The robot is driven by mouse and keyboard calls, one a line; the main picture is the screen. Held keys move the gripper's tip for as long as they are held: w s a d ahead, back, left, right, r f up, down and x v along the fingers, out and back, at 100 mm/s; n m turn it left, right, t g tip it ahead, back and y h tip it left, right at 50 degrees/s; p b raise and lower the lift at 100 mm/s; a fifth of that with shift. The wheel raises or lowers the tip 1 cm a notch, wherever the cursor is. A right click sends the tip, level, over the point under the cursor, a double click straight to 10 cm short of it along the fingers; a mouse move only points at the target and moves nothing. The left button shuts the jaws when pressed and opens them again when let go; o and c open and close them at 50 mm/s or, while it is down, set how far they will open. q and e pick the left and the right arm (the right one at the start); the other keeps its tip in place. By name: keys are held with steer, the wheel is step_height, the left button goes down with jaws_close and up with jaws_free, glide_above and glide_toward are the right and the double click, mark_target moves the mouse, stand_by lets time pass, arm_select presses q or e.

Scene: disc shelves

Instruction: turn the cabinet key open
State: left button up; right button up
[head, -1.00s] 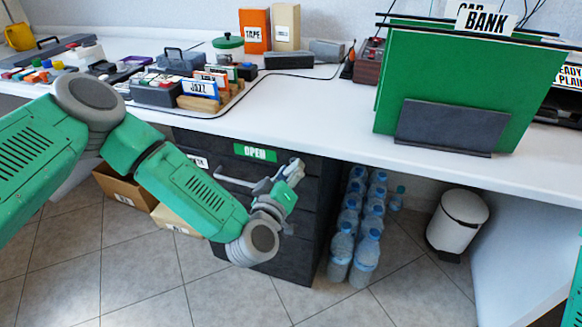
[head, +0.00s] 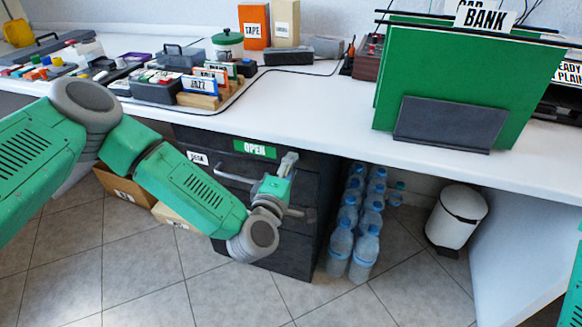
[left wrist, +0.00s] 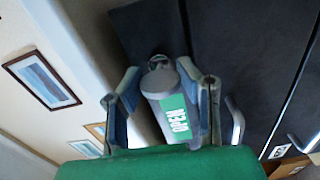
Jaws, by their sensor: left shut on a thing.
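The dark cabinet (head: 290,235) stands under the white desk, with a green OPEN label (head: 254,150) on its top front. My left gripper (head: 287,169) is at the upper right of the cabinet front. In the left wrist view, my left gripper (left wrist: 160,72) has its fingers on both sides of a grey, rounded piece, the cabinet key (left wrist: 159,80), and is shut on it. A green OPEN label (left wrist: 176,118) shows between the fingers. The keyhole is hidden behind the gripper. My right gripper is not in view.
A drawer handle (head: 236,180) sticks out left of my left gripper. The desk top (head: 300,115) overhangs the cabinet. Several water bottles (head: 340,247) stand right of the cabinet, and a white bin (head: 457,215) beyond.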

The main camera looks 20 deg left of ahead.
arm_select(q)
steer(key=shift+s+f+n, duration=0.25)
steer(key=shift+f+n, duration=0.15)
steer(key=o, duration=1)
steer(key=shift+o, duration=1)
steer(key=shift+a, duration=0.1)
steer(key=shift+r, duration=0.15)
steer(key=s, duration=1.1)
steer(key=shift+s+a, duration=0.3)
steer(key=shift+s, duration=0.1)
